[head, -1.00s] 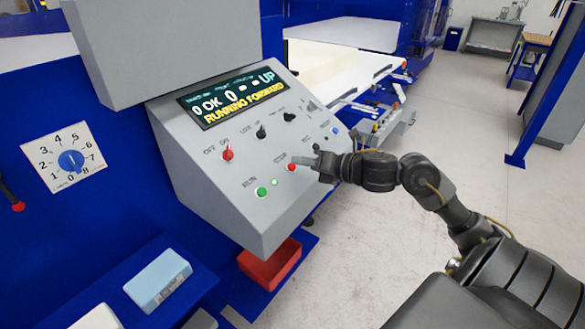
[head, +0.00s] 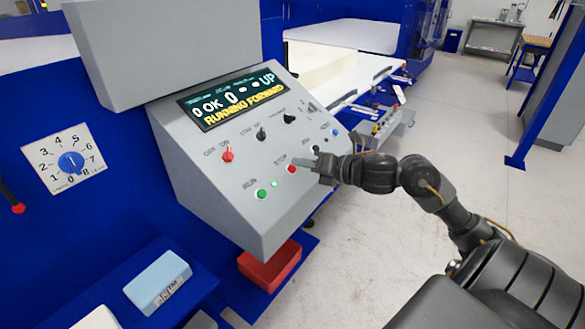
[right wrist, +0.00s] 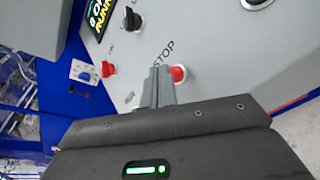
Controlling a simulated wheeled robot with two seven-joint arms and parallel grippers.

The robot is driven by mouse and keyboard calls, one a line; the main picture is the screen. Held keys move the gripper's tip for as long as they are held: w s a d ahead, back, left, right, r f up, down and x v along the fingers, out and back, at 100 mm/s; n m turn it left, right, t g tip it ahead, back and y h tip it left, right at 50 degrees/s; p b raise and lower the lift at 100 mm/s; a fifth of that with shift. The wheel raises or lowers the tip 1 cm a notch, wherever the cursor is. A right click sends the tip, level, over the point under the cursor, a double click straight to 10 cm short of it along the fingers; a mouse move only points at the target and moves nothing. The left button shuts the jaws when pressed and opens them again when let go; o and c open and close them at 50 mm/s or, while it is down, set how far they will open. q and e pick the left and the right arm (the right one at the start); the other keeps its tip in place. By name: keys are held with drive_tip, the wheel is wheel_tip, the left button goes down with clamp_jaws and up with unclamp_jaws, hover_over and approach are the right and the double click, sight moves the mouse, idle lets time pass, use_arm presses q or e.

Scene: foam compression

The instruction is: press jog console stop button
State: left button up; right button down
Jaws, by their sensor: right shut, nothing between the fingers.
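The grey jog console (head: 225,205) has a display (head: 230,95) reading "RUNNING FORWARD". The red stop button (head: 291,169) sits on its sloped panel, right of the green run button (head: 262,194). In the right wrist view the stop button (right wrist: 178,74) shows just right of the shut fingers (right wrist: 158,72), below the word STOP. I cannot tell whether they touch. My left gripper is not in view.
A red switch (head: 227,156) and black knobs (head: 261,134) are higher on the panel, and a blue button (head: 336,132) is at its right. A dial (head: 70,162) is on the blue wall at left. A red bin (head: 270,266) stands below.

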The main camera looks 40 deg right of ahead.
idle(0.8)
drive_tip(key=shift+w+a+f+b, duration=0.1)
drive_tip(key=shift+w+f+b, duration=0.1)
drive_tip(key=shift+f+b, duration=0.25)
drive_tip(key=shift+w+f+b, duration=0.2)
drive_tip(key=shift+f+b, duration=0.1)
drive_tip(key=shift+b, duration=0.3)
idle(0.5)
drive_tip(key=shift+r, duration=0.15)
drive_tip(key=shift+s+r+p, duration=0.4)
drive_tip(key=shift+r+p, duration=0.05)
drive_tip(key=shift+r, duration=0.15)
drive_tip(key=shift+r, duration=0.1)
drive_tip(key=r+p, duration=0.1)
drive_tip(key=s+r, duration=0.1)
drive_tip(key=s+d+r+p, duration=0.1)
drive_tip(key=r, duration=0.1)
drive_tip(key=shift+s+p, duration=0.25)
drive_tip(key=shift+p, duration=0.1)
drive_tip(key=shift+a+f, duration=0.1)
idle(1.0)
